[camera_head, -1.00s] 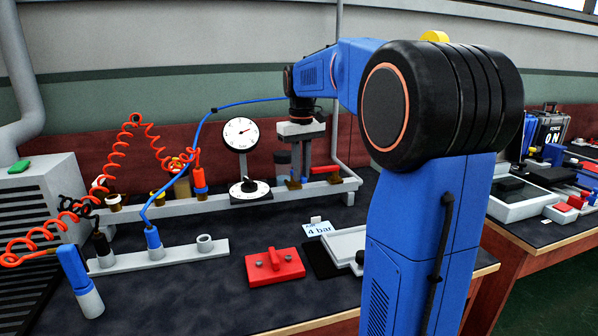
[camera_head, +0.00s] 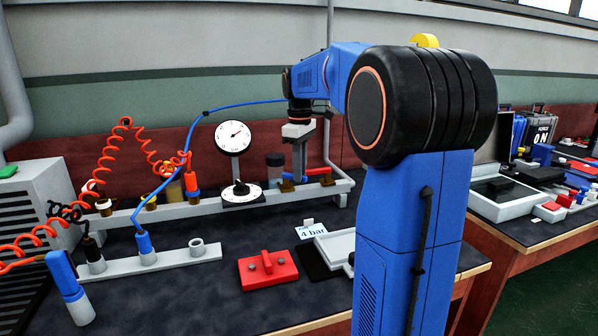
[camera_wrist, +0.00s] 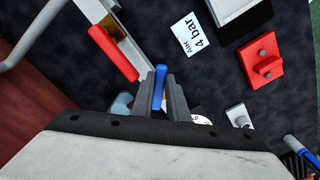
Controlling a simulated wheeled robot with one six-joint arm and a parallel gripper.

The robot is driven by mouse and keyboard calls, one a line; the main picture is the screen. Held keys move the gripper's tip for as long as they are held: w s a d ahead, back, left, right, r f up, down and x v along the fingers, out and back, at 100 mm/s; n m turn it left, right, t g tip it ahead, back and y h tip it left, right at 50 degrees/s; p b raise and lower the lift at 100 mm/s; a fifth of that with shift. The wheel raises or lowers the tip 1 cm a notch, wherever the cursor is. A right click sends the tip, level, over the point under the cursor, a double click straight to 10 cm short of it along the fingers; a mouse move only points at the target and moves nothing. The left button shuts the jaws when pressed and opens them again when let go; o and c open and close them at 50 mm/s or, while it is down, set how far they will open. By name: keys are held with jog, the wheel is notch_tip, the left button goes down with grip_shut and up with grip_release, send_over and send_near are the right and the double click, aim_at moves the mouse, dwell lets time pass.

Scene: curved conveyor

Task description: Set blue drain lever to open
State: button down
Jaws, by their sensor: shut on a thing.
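The blue drain lever (camera_wrist: 159,84) lies between the two grey fingers of my gripper (camera_wrist: 160,79) in the wrist view, and the fingers are shut on it. In the head view my gripper (camera_head: 299,176) reaches down to the pipe rail at the back of the bench. A blue piece of the lever (camera_head: 286,187) shows there beside the fingers. The lever's pivot and valve body are mostly hidden, so its exact angle is hard to tell.
A red lever (camera_head: 319,171) sits close on the right, also in the wrist view (camera_wrist: 113,54). A pressure gauge (camera_head: 233,137) and a dial knob (camera_head: 241,191) stand left. A red block (camera_head: 267,270) and an "AIR 4 bar" card (camera_head: 311,231) lie in front.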

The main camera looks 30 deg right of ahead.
dwell(0.4)
jog(key=c, duration=1.7)
grip_release()
